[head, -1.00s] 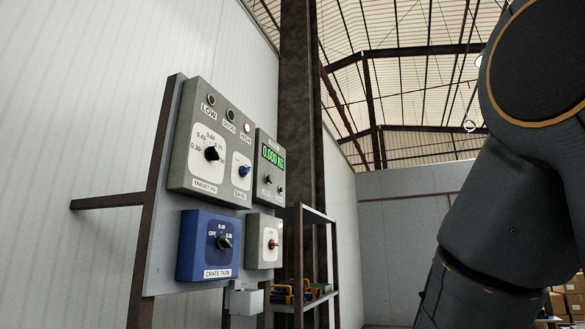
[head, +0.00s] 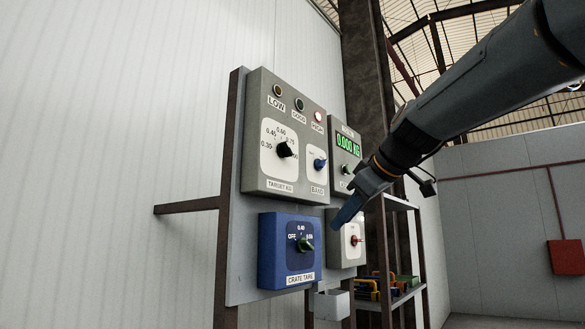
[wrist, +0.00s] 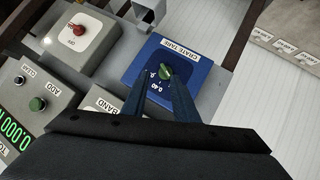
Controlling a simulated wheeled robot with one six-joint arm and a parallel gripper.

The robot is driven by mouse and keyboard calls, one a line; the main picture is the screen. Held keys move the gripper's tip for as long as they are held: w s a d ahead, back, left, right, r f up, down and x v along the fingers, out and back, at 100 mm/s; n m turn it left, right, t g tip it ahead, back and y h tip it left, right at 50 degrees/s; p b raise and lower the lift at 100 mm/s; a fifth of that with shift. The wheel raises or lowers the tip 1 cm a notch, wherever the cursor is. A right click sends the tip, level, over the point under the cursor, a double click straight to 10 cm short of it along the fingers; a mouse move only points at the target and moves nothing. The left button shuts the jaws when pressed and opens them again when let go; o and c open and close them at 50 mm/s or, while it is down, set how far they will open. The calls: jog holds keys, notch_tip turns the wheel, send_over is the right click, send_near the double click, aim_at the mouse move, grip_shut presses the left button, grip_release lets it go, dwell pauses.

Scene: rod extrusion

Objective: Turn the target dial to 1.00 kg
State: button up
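The target dial (head: 285,149) is a black knob on a white scale plate, labelled TARGET KG, on the upper grey box. Its scale runs from 0.30 at left over the top to the right, where the knob partly covers the last number. I cannot tell its exact setting. My gripper (head: 345,214) is in front of the panel, low and right of the target dial, apart from it. In the wrist view its two fingers (wrist: 157,82) are spread and empty, lined up visually with the green crate tare knob (wrist: 165,72). The target dial is hidden there.
Near the target dial are the blue BAND knob (head: 320,164), the display (head: 348,145) reading 0.000 KG and a red knob (head: 355,240). The HIGH lamp (head: 318,115) looks lit. The blue crate tare box (head: 270,255) is below. A shelf (head: 400,300) stands right.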

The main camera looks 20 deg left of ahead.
aim_at(289, 148)
jog(key=s+a+r+n+t+y+p, duration=0.1)
jog(key=s+a+r+n+y, duration=0.15)
jog(key=r, duration=0.75)
jog(key=s+a+r+n+y, duration=0.1)
jog(key=s+a+r+n, duration=0.25)
jog(key=r, duration=0.65)
jog(key=shift+m, duration=0.3)
jog(key=p+x, duration=0.3)
jog(key=x, duration=0.4)
jog(key=shift+a+f, duration=0.2)
jog(key=shift+f, duration=0.05)
jog(key=shift+c, duration=0.6)
grip_shut()
